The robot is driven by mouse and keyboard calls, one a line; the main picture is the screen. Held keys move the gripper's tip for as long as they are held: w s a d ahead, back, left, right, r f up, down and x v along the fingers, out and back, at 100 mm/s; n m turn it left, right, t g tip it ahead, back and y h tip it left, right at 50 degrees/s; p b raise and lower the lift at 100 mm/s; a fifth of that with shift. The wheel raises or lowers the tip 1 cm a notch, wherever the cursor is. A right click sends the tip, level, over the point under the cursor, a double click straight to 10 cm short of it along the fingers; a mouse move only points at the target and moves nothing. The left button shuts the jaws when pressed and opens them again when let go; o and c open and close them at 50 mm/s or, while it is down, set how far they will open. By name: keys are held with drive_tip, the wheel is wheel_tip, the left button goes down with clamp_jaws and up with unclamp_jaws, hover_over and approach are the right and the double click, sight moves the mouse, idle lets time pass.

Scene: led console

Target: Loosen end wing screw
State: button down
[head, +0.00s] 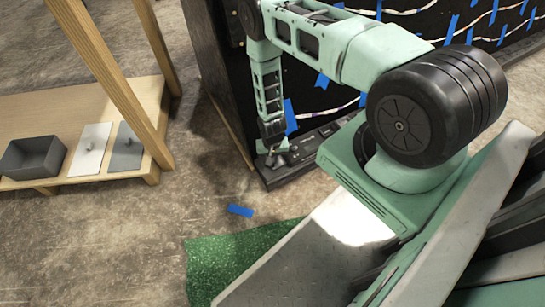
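The black console (228,105) stands upright at the back, with LED strips and blue tape on its face. A dark rail (312,148) runs along its foot. My gripper (273,157) points down at the left end of this rail, close to it or touching it. It is too small and dark to tell whether the fingers are open or shut, or whether they hold anything. I cannot make out the end wing screw; it may be hidden at my gripper.
A wooden bench (95,185) at the left holds a grey open box (32,157), a white plate (90,149) and a grey plate (127,147). A blue tape piece (240,210) and a green mat (230,258) lie on the floor. The floor between bench and console is otherwise clear.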

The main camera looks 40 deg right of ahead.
drive_tip(key=shift+a+f+n+p, duration=0.1)
drive_tip(key=shift+n+p, duration=0.35)
drive_tip(key=shift+n, duration=1.75)
drive_tip(key=c, duration=1.5)
unclamp_jaws()
drive_tip(key=shift+o, duration=0.2)
wheel_tip(320, 180, up, 18)
drive_tip(key=p, duration=0.6)
drive_tip(key=shift+f, duration=0.25)
